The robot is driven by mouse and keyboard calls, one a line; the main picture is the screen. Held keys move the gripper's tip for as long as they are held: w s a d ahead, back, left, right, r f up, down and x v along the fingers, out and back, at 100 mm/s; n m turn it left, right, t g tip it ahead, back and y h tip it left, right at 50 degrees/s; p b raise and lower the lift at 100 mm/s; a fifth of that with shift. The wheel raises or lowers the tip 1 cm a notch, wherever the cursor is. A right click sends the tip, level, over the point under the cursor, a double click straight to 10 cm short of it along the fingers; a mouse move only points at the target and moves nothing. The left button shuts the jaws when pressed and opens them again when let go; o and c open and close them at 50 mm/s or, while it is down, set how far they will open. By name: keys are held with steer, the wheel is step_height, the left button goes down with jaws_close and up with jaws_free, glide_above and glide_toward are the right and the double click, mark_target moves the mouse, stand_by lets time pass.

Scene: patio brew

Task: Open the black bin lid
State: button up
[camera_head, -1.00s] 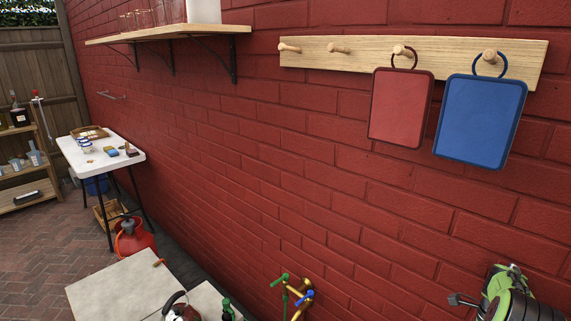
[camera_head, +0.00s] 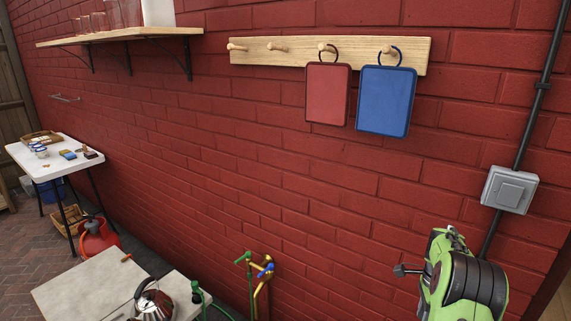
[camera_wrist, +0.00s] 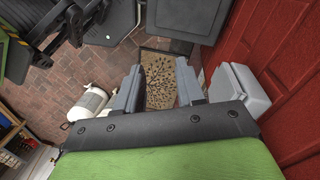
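My gripper (camera_wrist: 159,84) shows in the wrist view with its two grey fingers apart and nothing between them. It points down toward the paved floor. A dark, flat, rimmed panel (camera_wrist: 178,18) lies at the top of the wrist view, beyond the fingertips. It may be the black bin lid, but I cannot tell for sure, and it is cut off by the frame edge. In the head view no black bin is visible. My green and black arm shows there at the lower right, close to the red brick wall; the fingers are out of that view.
A grey switch box (camera_head: 510,190) is on the wall near my arm. A patterned doormat (camera_wrist: 157,72) lies below my gripper. A white cylinder (camera_wrist: 88,104) stands on the paving.

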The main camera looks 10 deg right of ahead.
steer(key=s+a+r+n+t+h+p, duration=0.1)
steer(key=s+a+r+n+t, duration=0.1)
steer(key=a+r+n, duration=0.65)
steer(key=s+a+r+n+t+h+p, duration=0.15)
steer(key=a+r+n, duration=0.25)
steer(key=a+r, duration=0.85)
steer(key=s+a+r+n+t+y, duration=0.1)
steer(key=s+a+r+n+t, duration=0.1)
steer(key=s+a+n, duration=0.9)
steer(key=s+t, duration=0.1)
steer(key=s, duration=0.3)
steer(key=shift+a+t, duration=0.25)
steer(key=shift+t, duration=0.1)
steer(key=shift+n+y, duration=0.25)
